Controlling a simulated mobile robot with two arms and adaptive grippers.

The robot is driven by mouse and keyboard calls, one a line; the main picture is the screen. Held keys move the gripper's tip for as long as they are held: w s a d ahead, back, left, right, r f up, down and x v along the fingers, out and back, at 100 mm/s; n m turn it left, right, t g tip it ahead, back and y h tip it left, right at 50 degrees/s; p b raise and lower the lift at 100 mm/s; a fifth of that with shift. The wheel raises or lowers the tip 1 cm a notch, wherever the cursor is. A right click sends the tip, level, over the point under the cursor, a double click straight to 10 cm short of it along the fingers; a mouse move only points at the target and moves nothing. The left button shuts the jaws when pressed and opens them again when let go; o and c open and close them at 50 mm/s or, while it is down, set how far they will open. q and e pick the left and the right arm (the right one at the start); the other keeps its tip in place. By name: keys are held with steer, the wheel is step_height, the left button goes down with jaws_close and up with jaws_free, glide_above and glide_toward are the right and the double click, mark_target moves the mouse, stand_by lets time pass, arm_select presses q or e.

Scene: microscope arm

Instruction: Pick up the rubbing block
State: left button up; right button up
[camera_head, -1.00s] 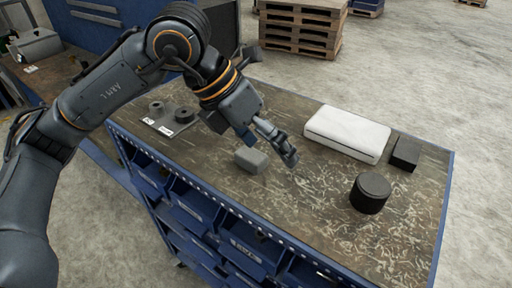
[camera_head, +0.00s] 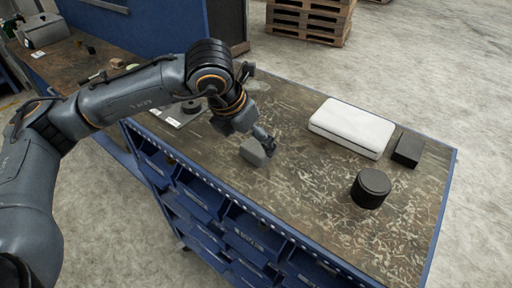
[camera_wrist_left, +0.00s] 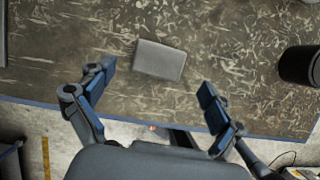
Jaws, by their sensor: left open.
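A small grey block (camera_head: 253,152), which looks like the rubbing block, lies on the worn top of the blue workbench (camera_head: 300,205), left of its middle. My left gripper (camera_head: 265,142) is low over the bench, right by the block, and partly overlaps it in the head view. In the left wrist view the block (camera_wrist_left: 160,60) lies ahead, with the open fingers of the gripper (camera_wrist_left: 156,77) spread to its left and right. Nothing is held, and I see no clear contact with the block. My right gripper is not in view.
A white case (camera_head: 352,127), a black block (camera_head: 408,149) and a black round container (camera_head: 370,188) stand on the right of the bench. A plate with dark round pieces (camera_head: 191,107) is partly behind my arm. The front of the bench top is clear.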

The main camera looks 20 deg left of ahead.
mark_target(256, 147)
arm_select(q)
steer(key=p+x, duration=0.1)
steer(key=x, duration=0.2)
steer(key=shift+w+a+f, duration=0.1)
steer(key=shift+w+f, duration=0.05)
steer(key=shift+f, duration=0.05)
steer(key=c, duration=1.4)
steer(key=shift+o, duration=0.2)
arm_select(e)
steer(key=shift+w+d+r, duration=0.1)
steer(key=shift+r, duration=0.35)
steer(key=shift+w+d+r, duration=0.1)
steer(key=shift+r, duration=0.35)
